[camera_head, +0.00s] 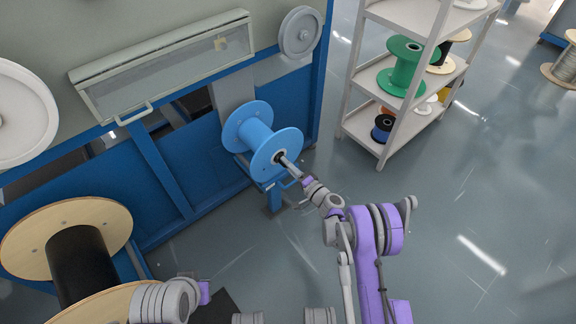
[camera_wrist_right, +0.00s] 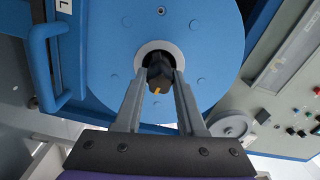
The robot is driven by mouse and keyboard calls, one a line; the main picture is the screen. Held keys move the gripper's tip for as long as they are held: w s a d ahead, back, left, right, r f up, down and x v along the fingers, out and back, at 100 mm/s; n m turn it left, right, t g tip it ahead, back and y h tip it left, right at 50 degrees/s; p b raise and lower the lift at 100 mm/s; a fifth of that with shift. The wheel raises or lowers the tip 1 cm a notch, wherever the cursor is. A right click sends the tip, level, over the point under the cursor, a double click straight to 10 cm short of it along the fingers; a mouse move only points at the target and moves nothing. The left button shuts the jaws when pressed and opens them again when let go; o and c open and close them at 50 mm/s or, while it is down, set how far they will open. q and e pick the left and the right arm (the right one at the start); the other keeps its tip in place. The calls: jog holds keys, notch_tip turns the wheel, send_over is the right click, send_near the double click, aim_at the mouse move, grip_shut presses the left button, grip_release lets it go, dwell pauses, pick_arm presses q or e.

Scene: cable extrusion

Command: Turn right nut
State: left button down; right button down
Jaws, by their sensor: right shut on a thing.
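A blue spool (camera_head: 275,148) sits on the front of the blue machine; its round flange (camera_wrist_right: 110,45) fills much of the right wrist view. The dark nut (camera_wrist_right: 158,72), with an orange mark, is at the flange's centre inside a pale ring. My right gripper (camera_wrist_right: 160,82) is shut on the nut, one finger on each side. In the head view my right gripper (camera_head: 284,161) reaches the spool's hub from the lower right, and the nut is mostly hidden there. Part of my left arm's end (camera_head: 204,291) shows at the lower left; its fingers cannot be made out.
A blue handle (camera_wrist_right: 40,65) stands beside the flange in the wrist view. A wooden-flanged spool of black cable (camera_head: 75,265) is at the lower left. A shelf rack (camera_head: 350,75) with several spools stands at the upper right.

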jog(key=n, duration=3.1)
jog(key=shift+n+p, duration=0.3)
jog(key=shift+p, duration=0.1)
dwell(0.4)
dwell(0.6)
jog(key=c, duration=0.5)
grip_release()
jog(key=shift+d, duration=0.1)
